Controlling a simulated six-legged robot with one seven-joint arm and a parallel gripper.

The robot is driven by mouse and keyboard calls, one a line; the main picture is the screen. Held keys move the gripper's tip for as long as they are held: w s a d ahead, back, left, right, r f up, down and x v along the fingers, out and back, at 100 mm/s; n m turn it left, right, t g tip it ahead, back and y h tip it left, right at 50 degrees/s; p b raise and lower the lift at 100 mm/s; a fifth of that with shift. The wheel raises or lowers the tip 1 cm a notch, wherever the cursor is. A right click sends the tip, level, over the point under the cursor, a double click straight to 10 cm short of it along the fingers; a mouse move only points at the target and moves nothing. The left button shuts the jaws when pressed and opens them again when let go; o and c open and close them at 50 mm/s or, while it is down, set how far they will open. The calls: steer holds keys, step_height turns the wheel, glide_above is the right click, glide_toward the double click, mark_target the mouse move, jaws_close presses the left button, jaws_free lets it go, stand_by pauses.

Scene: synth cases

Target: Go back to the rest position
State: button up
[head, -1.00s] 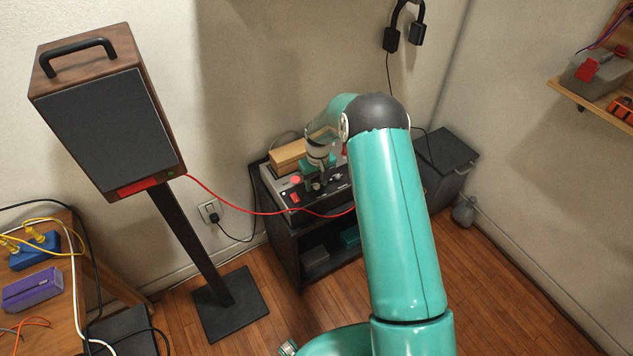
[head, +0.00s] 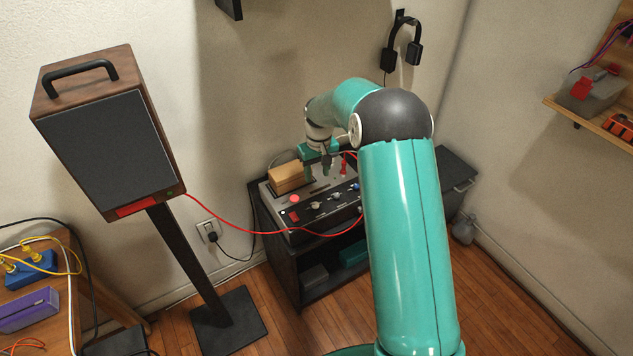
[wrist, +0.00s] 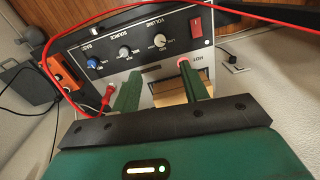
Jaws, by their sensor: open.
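My gripper (head: 321,168) is open and empty above the back part of a control box with knobs (head: 325,203). In the wrist view the two green fingers of my gripper (wrist: 160,92) stand apart with nothing between them. Beyond them is the box's panel (wrist: 120,42), with knobs marked volume, source and bass, and a red switch (wrist: 196,27). My teal arm fills the right middle of the head view and hides part of the box and stand.
A red cable (head: 255,226) runs from the speaker (head: 108,145) to the box. A red plug (wrist: 107,95) shows near a finger. A wooden block (head: 287,177) lies on the box, which stands on a black cabinet (head: 290,262). Headphones (head: 400,40) hang on the wall.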

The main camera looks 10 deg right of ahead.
steer(key=shift+r, duration=0.25)
steer(key=shift+r, duration=0.1)
steer(key=s+r+m+t, duration=0.1)
steer(key=s+r, duration=0.6)
steer(key=r, duration=0.3)
steer(key=s+r+t, duration=0.2)
steer(key=s+r, duration=0.6)
steer(key=r, duration=0.3)
steer(key=s+r+m+t, duration=0.1)
steer(key=s+r, duration=0.1)
steer(key=s, duration=0.9)
steer(key=s+r+m+t, duration=0.1)
steer(key=s, duration=1)
steer(key=shift+s+a+r+t, duration=0.2)
steer(key=shift+a+r+t, duration=0.1)
steer(key=shift+r, duration=0.05)
steer(key=shift+c, duration=0.2)
